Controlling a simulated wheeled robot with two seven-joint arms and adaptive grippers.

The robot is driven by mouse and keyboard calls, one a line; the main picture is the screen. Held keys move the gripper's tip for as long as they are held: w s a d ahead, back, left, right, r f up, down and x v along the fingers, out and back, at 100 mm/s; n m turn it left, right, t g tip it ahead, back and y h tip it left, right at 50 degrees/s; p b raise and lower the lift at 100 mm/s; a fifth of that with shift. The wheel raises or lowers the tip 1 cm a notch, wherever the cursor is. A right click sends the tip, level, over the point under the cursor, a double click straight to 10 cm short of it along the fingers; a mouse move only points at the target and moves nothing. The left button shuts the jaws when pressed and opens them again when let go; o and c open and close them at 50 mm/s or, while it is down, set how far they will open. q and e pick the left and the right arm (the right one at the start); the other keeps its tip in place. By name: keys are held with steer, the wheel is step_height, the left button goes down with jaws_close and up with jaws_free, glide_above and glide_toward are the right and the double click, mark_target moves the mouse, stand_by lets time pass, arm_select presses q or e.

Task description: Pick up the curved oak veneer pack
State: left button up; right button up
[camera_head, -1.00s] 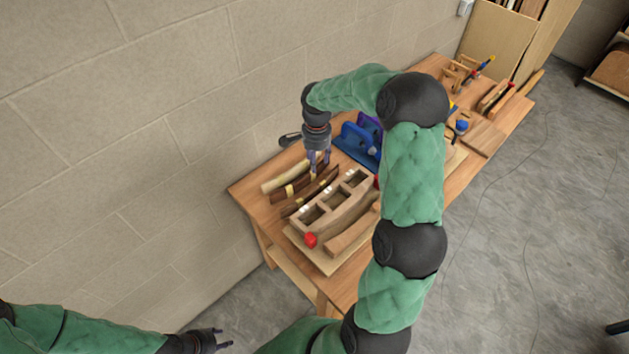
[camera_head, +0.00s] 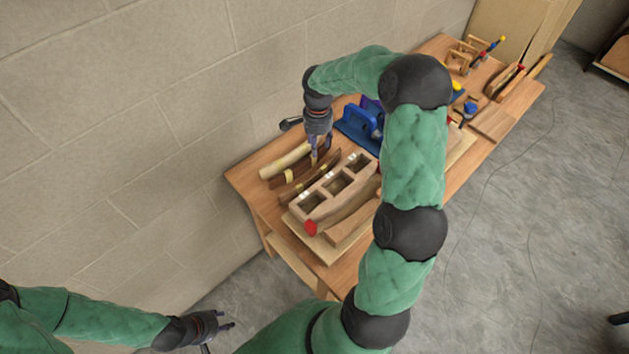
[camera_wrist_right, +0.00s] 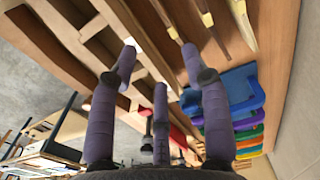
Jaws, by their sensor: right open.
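Several curved veneer packs lie side by side at the near left of the bench. The palest, a light wood pack (camera_head: 286,161), is nearest the wall; I cannot tell for sure which is oak. Beside it lie a brown pack with light bands (camera_head: 302,179) and a slimmer dark pack (camera_head: 310,187). The pale pack also shows at the top of the wrist view (camera_wrist_right: 243,24). My right gripper (camera_head: 314,160) is open, pointing down over the far ends of the packs; its fingers (camera_wrist_right: 163,75) hold nothing. My left gripper (camera_head: 226,325) is low and left, off the bench; its jaws are unclear.
A wooden form with square openings (camera_head: 316,203) stands right of the packs on a pale board. Blue holders (camera_head: 357,128) stand just beyond my right gripper. The wall runs along the bench's left side. Clamps and tools (camera_head: 470,60) lie at the far end.

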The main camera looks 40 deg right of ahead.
steer(key=b, duration=0.5)
glide_toward(317, 174)
step_height(317, 174, down, 10)
steer(key=shift+f+b, duration=0.15)
steer(key=shift+b, duration=0.55)
jaws_close()
